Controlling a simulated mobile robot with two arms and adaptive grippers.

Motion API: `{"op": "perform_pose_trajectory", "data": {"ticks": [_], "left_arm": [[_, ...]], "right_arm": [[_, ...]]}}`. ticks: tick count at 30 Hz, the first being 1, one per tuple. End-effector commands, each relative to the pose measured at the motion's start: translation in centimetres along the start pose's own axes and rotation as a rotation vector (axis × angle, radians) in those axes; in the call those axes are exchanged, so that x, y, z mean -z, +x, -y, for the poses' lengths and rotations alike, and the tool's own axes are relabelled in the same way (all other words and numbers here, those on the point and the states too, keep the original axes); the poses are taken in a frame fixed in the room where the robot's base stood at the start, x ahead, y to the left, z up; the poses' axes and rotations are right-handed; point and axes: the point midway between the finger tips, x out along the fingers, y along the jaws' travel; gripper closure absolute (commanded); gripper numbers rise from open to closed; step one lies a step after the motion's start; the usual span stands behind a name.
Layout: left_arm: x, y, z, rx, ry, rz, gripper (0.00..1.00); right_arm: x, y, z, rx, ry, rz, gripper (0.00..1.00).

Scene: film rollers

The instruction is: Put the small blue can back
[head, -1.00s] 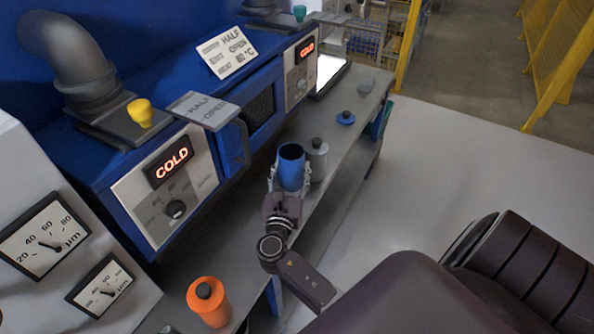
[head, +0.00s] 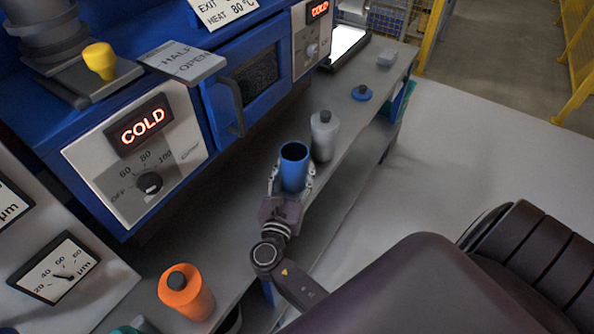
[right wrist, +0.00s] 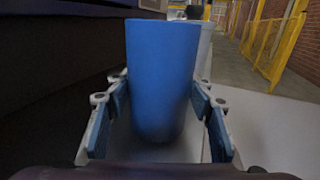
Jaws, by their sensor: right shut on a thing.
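The small blue can (head: 294,172) is upright and open at the top, with a dark inside. My right gripper (head: 291,186) is shut around it, one finger on each side. The can also fills the middle of the right wrist view (right wrist: 162,75), between the finger pads (right wrist: 165,125). It is at the front part of the grey bench (head: 215,245); whether its base touches the bench I cannot tell. My left gripper is not in view.
A grey bottle (head: 324,137) stands just behind and right of the can. An orange bottle (head: 187,294) stands at the front left. The blue machine (head: 215,95) with its "COLD" displays lines the bench's back.

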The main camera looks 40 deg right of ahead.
Motion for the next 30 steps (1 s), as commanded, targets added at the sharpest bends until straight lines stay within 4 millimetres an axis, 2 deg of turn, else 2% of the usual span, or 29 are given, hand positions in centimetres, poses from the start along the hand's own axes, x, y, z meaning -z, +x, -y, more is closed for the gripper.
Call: {"op": "perform_pose_trajectory", "data": {"ticks": [3,8,9,14,24,26,30], "left_arm": [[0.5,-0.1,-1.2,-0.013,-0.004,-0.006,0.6],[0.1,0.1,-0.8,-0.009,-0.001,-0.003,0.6],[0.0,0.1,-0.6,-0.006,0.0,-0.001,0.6],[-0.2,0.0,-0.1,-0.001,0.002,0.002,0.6],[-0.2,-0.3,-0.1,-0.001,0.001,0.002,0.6],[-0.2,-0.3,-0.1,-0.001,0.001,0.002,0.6],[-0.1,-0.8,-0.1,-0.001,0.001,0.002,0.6]], "right_arm": [[0.2,-0.1,0.1,0.0,-0.001,-0.006,0.91],[0.5,-0.1,0.1,0.0,-0.002,-0.006,0.91],[0.6,-0.1,0.1,0.0,-0.002,-0.007,0.5],[0.5,0.0,0.1,0.0,-0.002,-0.006,0.34],[-0.1,0.0,0.1,0.0,-0.001,-0.006,0.34],[0.1,-0.6,0.1,0.0,-0.002,-0.008,0.34],[0.1,-3.1,0.0,-0.001,-0.001,-0.01,0.34]]}}
